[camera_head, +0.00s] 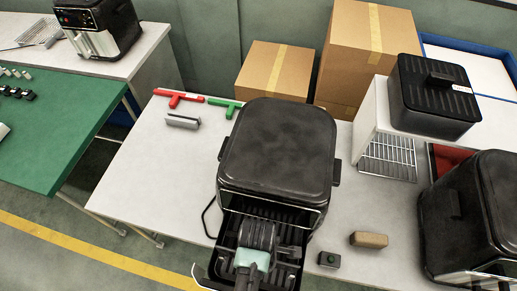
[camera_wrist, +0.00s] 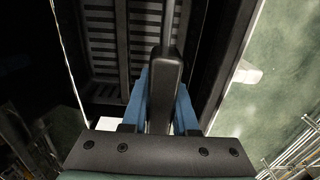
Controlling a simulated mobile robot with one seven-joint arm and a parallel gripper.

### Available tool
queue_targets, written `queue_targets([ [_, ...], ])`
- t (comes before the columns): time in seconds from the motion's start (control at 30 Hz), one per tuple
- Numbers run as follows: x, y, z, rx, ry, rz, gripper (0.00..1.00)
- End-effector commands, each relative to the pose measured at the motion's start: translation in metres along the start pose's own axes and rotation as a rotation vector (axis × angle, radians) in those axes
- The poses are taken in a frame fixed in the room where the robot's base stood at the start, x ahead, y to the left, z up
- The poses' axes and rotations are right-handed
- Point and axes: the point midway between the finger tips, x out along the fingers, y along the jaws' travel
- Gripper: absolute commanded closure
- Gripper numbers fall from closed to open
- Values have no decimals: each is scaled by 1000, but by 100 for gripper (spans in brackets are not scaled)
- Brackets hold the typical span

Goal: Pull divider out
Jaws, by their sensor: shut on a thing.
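The black air fryer (camera_head: 276,150) stands mid-table in the head view, with its drawer (camera_head: 290,275) pulled out toward me. The drawer has a ribbed dark floor, which also shows in the wrist view (camera_wrist: 110,50). The divider (camera_wrist: 166,75) is a black upright grip with a thin grey edge running on beyond it, across the middle of the drawer. The blue fingers of my gripper (camera_wrist: 162,95) are shut on this grip, one on each side. In the head view my gripper (camera_head: 255,250) is over the drawer and hides most of the divider. Its lower edge is hidden.
A brown block (camera_head: 369,240) and a small black box with a green button (camera_head: 329,259) lie right of the drawer. A second black fryer (camera_head: 475,215) stands at the right. Red (camera_head: 178,98) and green (camera_head: 224,106) T-shaped pieces lie left; the table's left front is clear.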

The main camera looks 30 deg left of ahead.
Motion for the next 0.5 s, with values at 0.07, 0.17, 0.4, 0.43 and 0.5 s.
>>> queue_targets([
  [0.07,-5,0,0,0,0,1,100],
  [0.17,-6,0,0,0,0,0,100],
  [0.4,-5,0,0,0,0,1,100],
  [0.43,-6,0,0,0,0,1,100],
  [0.5,-9,0,0,0,0,1,100],
])
